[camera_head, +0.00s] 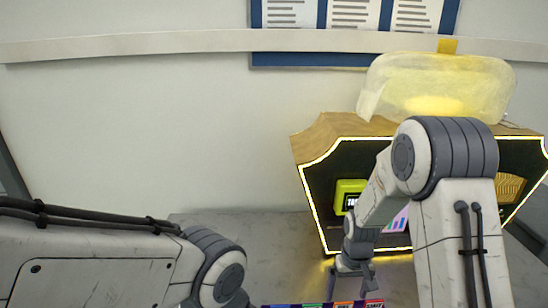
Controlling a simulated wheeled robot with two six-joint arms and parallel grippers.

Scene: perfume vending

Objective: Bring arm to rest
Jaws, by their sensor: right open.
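My right gripper (352,280) shows at the lower middle right, pointing down, with its fingers apart and nothing seen between them. My right arm rises from it to a bent elbow in front of the vending machine (325,172). My left arm reaches in from the left at the bottom, and its gripper is below the picture or hidden. The vending machine has a wooden top, a dark front and a glowing yellow edge. My right arm covers much of its front.
A green-yellow panel (349,196) sits on the machine's front. A translucent yellow cover (440,85) lies on its top. A strip of coloured labels (322,304) shows at the bottom edge, close below the right gripper. A pale wall with a rail (150,42) stands behind.

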